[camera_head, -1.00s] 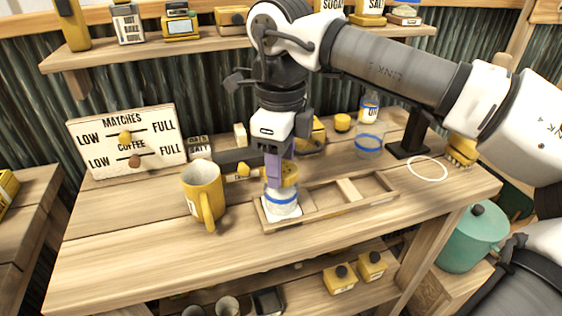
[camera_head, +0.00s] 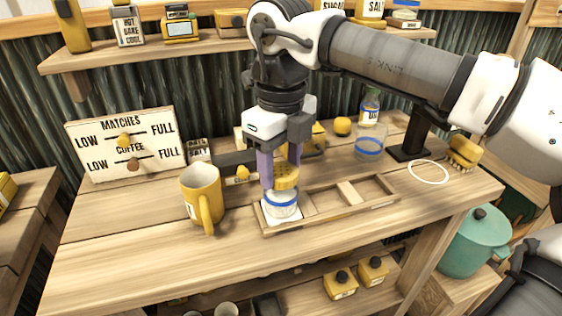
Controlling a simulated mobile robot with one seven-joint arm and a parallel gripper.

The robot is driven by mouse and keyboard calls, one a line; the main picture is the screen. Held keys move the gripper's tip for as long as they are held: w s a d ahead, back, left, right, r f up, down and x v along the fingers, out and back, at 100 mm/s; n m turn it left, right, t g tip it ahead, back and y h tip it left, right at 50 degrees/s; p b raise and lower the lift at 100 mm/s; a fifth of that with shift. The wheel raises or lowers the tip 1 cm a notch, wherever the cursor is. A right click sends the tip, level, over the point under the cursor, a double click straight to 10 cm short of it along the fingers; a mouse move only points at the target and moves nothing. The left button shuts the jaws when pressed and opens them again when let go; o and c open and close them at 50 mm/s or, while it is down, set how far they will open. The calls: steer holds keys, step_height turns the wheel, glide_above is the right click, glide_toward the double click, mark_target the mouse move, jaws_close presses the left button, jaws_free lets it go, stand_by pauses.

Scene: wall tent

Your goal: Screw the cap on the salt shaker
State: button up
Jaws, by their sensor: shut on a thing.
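The salt shaker (camera_head: 282,207) is a clear jar with a blue band, standing upright in the left compartment of the wooden tray (camera_head: 322,215). The yellow perforated cap (camera_head: 286,180) is right at its mouth. My gripper (camera_head: 281,176) points straight down above the shaker, its purple fingers shut on the cap's sides. The cap looks level and in line with the jar. I cannot tell whether its thread is engaged, because the seam is too small to see.
A yellow mug (camera_head: 203,194) stands close to the left of the tray. Another clear jar with a blue band (camera_head: 369,142), a white ring (camera_head: 428,172) and a black stand (camera_head: 411,147) are at the right. The tray's other compartments look empty. The table's front is clear.

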steer(key=m, duration=0.4)
steer(key=m, duration=0.4)
stand_by(0.4)
steer(key=o, duration=0.9)
steer(key=shift+c, duration=0.2)
